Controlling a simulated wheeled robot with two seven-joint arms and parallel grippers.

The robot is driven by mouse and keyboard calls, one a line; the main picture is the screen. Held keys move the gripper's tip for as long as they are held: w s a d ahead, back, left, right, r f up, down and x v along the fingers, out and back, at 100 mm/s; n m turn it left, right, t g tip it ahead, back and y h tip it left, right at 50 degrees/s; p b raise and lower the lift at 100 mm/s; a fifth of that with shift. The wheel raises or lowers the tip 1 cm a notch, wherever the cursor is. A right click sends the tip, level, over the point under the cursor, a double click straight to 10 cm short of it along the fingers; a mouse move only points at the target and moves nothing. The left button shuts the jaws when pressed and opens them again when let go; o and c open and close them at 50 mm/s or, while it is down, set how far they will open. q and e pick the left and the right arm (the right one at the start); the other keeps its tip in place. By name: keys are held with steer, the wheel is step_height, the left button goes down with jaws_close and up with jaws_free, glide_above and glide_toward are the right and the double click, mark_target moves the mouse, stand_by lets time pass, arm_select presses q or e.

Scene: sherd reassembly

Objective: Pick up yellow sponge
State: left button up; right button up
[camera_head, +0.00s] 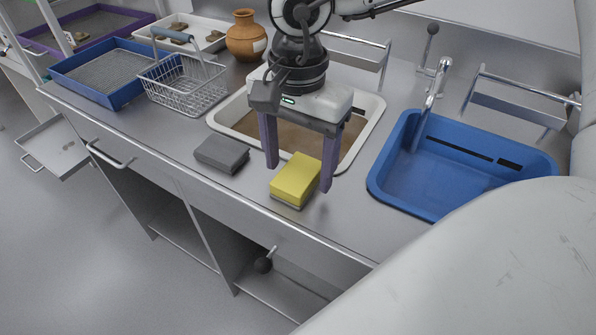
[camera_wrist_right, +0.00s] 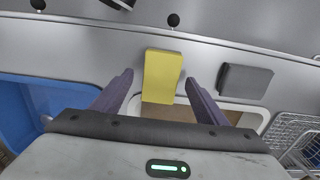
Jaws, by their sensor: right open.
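The yellow sponge (camera_head: 297,179) lies on the steel counter near its front edge, in front of a white tray with brown contents. My right gripper (camera_head: 298,178) is above and around it, with purple fingers spread to either side. In the right wrist view the yellow sponge (camera_wrist_right: 162,77) shows between and slightly beyond the two open fingertips (camera_wrist_right: 159,78), with a gap on each side. Nothing is held. My left gripper is not in view.
A grey sponge-like block (camera_head: 222,153) lies just left of the yellow one. A blue basin (camera_head: 382,190) stands to the right below a tap (camera_head: 437,88). A wire basket (camera_head: 181,84), a blue tray (camera_head: 72,84) and a clay jar (camera_head: 246,37) stand at the left and back.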

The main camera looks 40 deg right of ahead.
steer(key=shift+f, duration=0.1)
steer(key=shift+c, duration=0.2)
steer(key=c, duration=1.2)
steer(key=shift+o, duration=0.2)
step_height(320, 180, up, 28)
steer(key=p, duration=0.3)
